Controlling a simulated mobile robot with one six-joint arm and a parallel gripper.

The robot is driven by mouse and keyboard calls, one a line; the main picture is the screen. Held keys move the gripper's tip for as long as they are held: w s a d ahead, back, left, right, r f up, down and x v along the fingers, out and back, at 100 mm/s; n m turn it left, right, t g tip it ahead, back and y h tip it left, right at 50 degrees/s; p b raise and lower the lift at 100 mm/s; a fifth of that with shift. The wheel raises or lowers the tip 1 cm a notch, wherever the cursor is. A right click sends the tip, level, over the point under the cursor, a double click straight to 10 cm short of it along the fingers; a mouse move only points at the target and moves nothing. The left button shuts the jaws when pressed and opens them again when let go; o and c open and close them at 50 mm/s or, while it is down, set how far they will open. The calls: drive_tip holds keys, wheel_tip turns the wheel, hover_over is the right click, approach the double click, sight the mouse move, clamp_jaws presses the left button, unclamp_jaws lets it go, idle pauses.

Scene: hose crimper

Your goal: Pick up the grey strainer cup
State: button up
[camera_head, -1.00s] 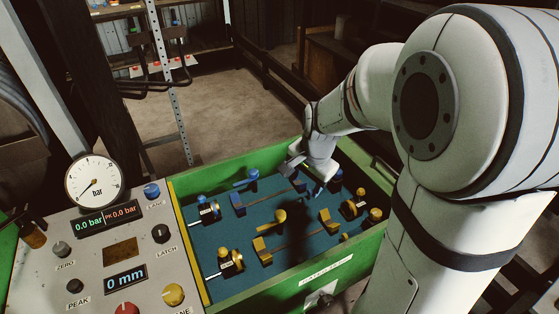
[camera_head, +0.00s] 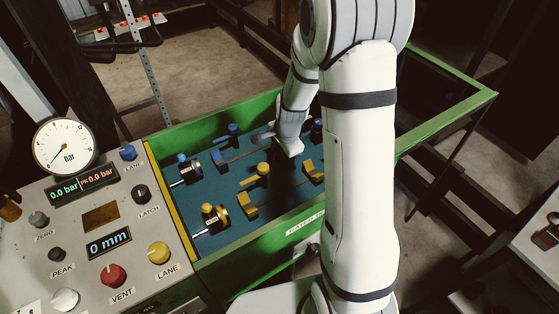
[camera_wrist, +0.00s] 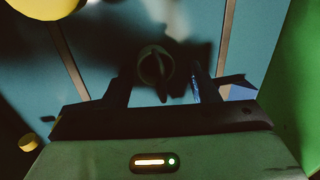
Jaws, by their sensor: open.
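In the wrist view, a round, dim grey-green thing with a bar across it (camera_wrist: 154,66), which looks like the grey strainer cup, sits on the blue-green tray floor. My gripper (camera_wrist: 158,84) is open, with one dark finger on each side of it. Shadow hides whether the fingers touch it. In the head view my gripper (camera_head: 287,146) is low inside the green-walled tray, and I cannot make out the cup there.
The green tray (camera_head: 205,133) holds blue and yellow fittings, including a yellow block (camera_head: 247,205) and a blue knob (camera_head: 232,131). A control panel (camera_head: 72,222) with a gauge stands at left. In the wrist view, a green wall (camera_wrist: 298,90) is close on the right.

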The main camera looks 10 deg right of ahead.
drive_tip(key=shift+f, duration=0.1)
drive_tip(key=c, duration=0.9)
